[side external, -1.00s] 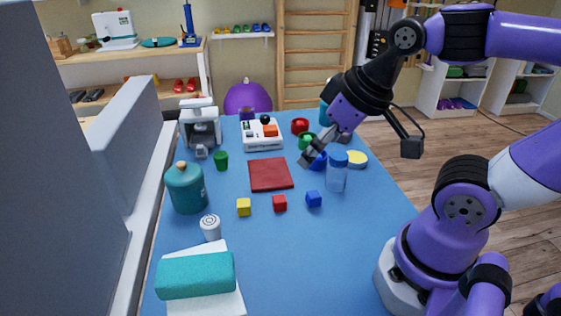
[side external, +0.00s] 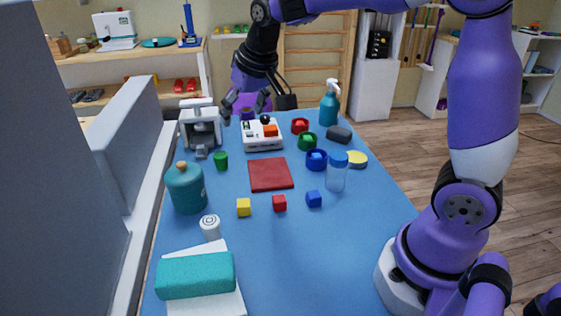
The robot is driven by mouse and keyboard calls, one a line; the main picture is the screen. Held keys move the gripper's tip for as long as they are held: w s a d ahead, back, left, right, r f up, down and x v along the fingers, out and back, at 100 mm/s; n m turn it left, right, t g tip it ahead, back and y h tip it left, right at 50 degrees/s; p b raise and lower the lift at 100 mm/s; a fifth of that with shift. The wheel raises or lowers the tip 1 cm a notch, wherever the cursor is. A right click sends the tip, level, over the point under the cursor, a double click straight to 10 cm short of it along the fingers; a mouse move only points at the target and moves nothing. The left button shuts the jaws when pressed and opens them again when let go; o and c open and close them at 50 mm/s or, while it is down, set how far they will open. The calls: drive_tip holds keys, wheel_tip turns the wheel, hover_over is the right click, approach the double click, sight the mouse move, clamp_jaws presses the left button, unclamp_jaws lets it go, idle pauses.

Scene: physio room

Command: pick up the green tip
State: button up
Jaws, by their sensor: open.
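A small green cup-shaped piece (side external: 221,161) stands on the blue table, left of the dark red mat. It looks like the green tip, though I cannot be sure. A green bowl (side external: 307,142) stands farther right, between a red and a blue one. My gripper (side external: 247,103) is at the far end of the table, open, fingers pointing down. It appears to be above or beside a small purple cup (side external: 247,114), behind the white device; the exact gap is unclear. Nothing shows between the fingers. It is well behind the green piece and not touching it.
A white and grey device (side external: 201,125) stands left of the white box with coloured parts (side external: 262,136). A teal jar (side external: 186,188) is in front of the green piece.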

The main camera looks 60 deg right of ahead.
drive_tip(key=m, duration=0.1)
approach(221, 154)
drive_tip(key=shift+g, duration=0.3)
drive_tip(key=x, duration=0.4)
drive_tip(key=shift+w+f, duration=0.2)
drive_tip(key=shift+w, duration=0.3)
drive_tip(key=x, duration=0.5)
drive_tip(key=shift+d+f, duration=0.1)
drive_tip(key=shift+f, duration=0.3)
drive_tip(key=c, duration=1)
